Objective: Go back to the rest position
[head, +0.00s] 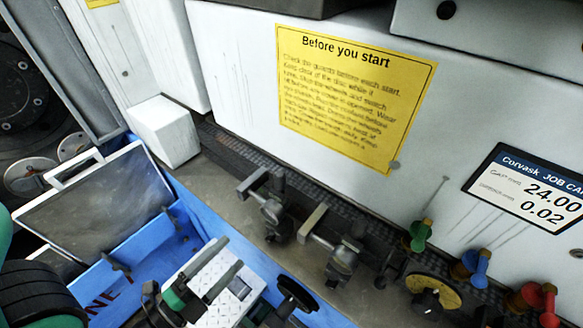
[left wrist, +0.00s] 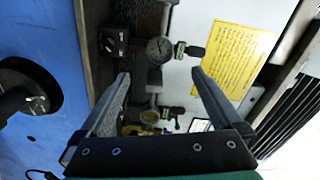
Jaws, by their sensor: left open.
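My left gripper (head: 232,252) is at the lower middle of the head view. Its two dark fingers are apart and point up and to the right, over the blue tray area. In the left wrist view my left gripper (left wrist: 161,73) shows both long fingers spread wide, with nothing between their tips. A dial gauge (left wrist: 159,48) on a metal fitting shows beyond the tips. My right gripper is in neither view.
A blue tray (head: 185,240) and a hinged clear guard (head: 100,205) are at the lower left. Two metal clamps or gauges (head: 272,208) (head: 338,255) stand along the ledge. Green (head: 420,235), blue (head: 470,265) and red (head: 535,300) valves and a yellow dial (head: 433,295) are at lower right.

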